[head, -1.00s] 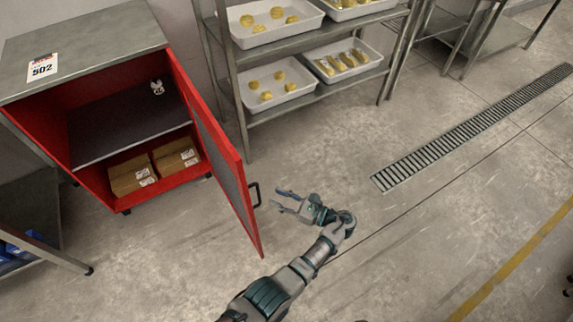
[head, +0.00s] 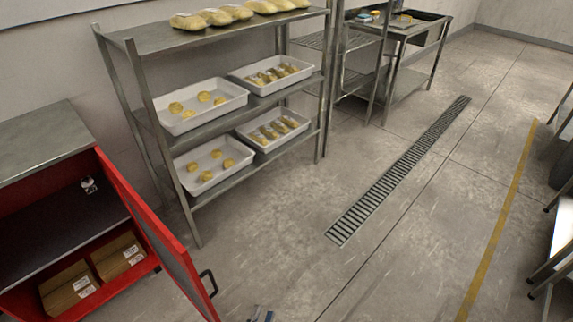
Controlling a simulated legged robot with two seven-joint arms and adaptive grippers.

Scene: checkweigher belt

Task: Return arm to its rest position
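My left gripper (head: 262,315) shows only as its fingertips at the bottom edge of the head view. The two tips look apart, with nothing seen between them, and the rest of the arm is out of the picture. They are over the floor, to the right of the open red cabinet door (head: 150,235) and its black handle (head: 209,283). My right gripper is not in view.
The red cabinet stands open at the left with cardboard boxes (head: 70,290) on its lower level. A metal rack holds white trays (head: 205,122) of yellow food. A floor drain (head: 400,168) crosses clear floor. Steel tables stand at the back and right edge.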

